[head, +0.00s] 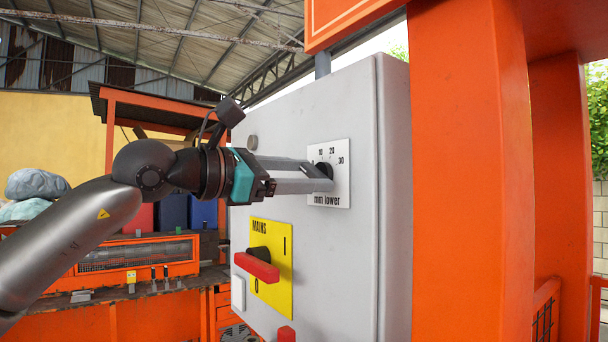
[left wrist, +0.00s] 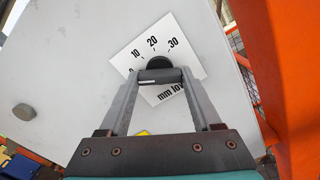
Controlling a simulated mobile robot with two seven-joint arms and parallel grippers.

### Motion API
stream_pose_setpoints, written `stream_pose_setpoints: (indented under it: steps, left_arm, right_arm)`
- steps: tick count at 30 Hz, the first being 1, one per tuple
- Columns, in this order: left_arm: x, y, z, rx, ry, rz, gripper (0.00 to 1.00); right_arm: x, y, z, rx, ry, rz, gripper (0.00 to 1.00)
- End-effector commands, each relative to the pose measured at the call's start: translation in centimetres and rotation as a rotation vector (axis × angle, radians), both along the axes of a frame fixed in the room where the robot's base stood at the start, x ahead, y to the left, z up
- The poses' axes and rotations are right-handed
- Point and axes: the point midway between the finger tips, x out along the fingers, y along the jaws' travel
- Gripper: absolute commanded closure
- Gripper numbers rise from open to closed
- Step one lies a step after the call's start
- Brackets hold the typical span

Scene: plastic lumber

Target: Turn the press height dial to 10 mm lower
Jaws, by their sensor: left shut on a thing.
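The press height dial is a black knob (left wrist: 158,64) on a white plate (head: 343,177) marked 10, 20, 30 and "mm lower". The plate is on the front of a grey cabinet, and it also shows in the left wrist view (left wrist: 194,58). My left gripper (head: 326,178) reaches in from the left and is shut on the dial, with a finger on each side of it in the left wrist view (left wrist: 160,76). The fingers hide part of the plate, and I cannot tell which mark the dial points to. My right gripper is not in view.
Below the dial, a red mains switch handle (head: 257,267) sticks out from a yellow plate (head: 284,243) on the grey cabinet (head: 290,115). A small grey round button (head: 252,142) is at the upper left. An orange post (head: 465,170) stands close on the right.

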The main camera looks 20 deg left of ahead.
Motion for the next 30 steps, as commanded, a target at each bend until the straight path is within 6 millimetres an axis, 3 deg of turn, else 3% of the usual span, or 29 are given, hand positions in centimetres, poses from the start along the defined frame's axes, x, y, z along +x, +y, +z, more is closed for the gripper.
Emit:
stream_pose_setpoints:
  steps: [6,17,30]
  left_arm:
    - [0.0,0.0,0.0,0.001,0.001,0.000,0.91]
    - [0.0,0.0,-0.1,0.064,-0.050,0.000,0.91]
    - [0.0,0.0,0.0,0.325,-0.255,0.000,0.91]
  right_arm:
    - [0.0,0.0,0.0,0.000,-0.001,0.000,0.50]
    - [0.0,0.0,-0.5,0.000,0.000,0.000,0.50]
    - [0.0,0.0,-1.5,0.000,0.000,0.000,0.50]
